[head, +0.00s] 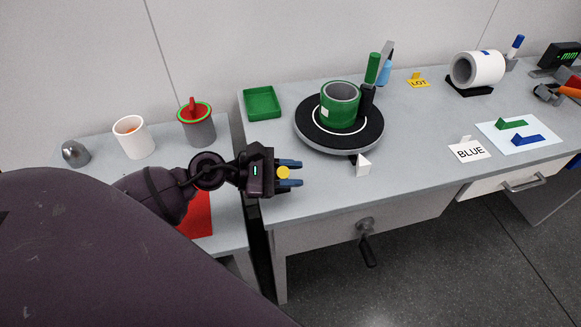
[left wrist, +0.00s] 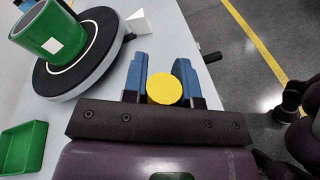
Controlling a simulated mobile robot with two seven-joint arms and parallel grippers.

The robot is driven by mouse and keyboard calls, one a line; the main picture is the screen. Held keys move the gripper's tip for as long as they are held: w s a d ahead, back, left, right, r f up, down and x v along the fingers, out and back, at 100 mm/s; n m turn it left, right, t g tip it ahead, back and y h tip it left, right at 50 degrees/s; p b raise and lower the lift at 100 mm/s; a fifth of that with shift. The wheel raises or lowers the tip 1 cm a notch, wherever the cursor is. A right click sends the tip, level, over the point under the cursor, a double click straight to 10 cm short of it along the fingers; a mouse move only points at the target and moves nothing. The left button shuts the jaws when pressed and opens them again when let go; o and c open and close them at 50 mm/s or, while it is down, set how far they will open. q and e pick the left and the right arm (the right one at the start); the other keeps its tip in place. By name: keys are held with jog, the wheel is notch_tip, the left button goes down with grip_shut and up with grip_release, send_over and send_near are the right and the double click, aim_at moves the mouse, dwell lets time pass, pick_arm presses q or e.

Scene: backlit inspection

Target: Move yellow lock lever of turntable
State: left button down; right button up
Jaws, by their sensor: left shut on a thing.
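The turntable (head: 373,133) is a round black-topped disc with a grey rim and a thin white ring, on the table's left part. It also shows at the upper left of the left wrist view (left wrist: 112,38). A green cylinder (head: 338,108) stands upright on it. My left gripper (head: 289,175) is at the table's front left, in front and left of the turntable. Its blue fingers are shut on the round yellow end of the lock lever (head: 283,173), which shows between them in the left wrist view (left wrist: 164,88). The lever's link to the turntable is not visible. My right gripper is not in view.
A green tray (head: 262,103) lies behind the left gripper. A white wedge (head: 363,164) stands at the turntable's front edge. Cups stand on the left table. The middle front of the table is clear.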

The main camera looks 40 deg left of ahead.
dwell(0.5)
pick_arm(q)
jog(key=c, duration=0.9)
grip_release()
jog(key=shift+s, duration=0.1)
jog(key=shift+s+a, duration=0.4)
jog(key=shift+v, duration=4.8)
jog(key=shift+r, duration=0.15)
